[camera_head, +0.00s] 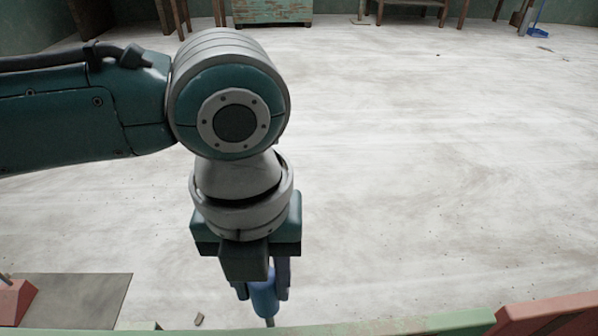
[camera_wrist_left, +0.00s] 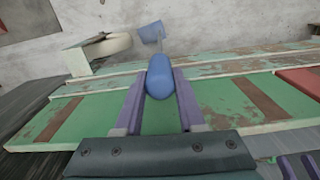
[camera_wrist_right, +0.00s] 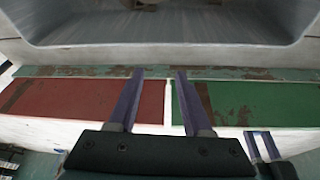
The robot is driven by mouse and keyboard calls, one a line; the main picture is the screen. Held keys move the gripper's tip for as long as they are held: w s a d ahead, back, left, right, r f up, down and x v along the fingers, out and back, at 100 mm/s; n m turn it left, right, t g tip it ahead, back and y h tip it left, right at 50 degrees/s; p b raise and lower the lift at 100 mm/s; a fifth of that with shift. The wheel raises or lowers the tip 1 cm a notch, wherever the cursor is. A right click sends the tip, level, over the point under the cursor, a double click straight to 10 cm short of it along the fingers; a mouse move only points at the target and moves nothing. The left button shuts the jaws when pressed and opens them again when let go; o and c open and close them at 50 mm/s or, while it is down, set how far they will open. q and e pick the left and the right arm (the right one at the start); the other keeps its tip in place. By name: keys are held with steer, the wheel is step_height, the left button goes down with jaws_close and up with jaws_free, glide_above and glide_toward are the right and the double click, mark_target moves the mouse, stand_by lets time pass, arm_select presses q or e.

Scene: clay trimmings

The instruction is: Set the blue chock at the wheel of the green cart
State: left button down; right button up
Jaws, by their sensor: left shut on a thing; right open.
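My left gripper (camera_head: 266,294) is shut on a blue rounded piece of the blue chock (camera_head: 264,300), low in front of me, just beyond a green edge. In the left wrist view the rounded blue part (camera_wrist_left: 160,76) sits between the fingertips, and a wider blue part (camera_wrist_left: 152,33) shows beyond it. The green cart (camera_wrist_left: 225,95) is under the fingers. I cannot tell whether the chock touches the floor. My right gripper (camera_wrist_right: 152,77) is open and empty.
A red panel (camera_wrist_right: 95,98) lies beside a green one below the right gripper, with a grey tray (camera_wrist_right: 165,30) beyond. A dark mat (camera_head: 80,298) with a red block (camera_head: 14,300) is at left. A small clay scrap (camera_head: 199,318) lies nearby. The pale floor ahead is mostly clear.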

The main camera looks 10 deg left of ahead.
arm_select(q)
steer(key=shift+f, duration=0.15)
steer(key=shift+c, duration=2.1)
jaws_free()
steer(key=shift+s, duration=0.1)
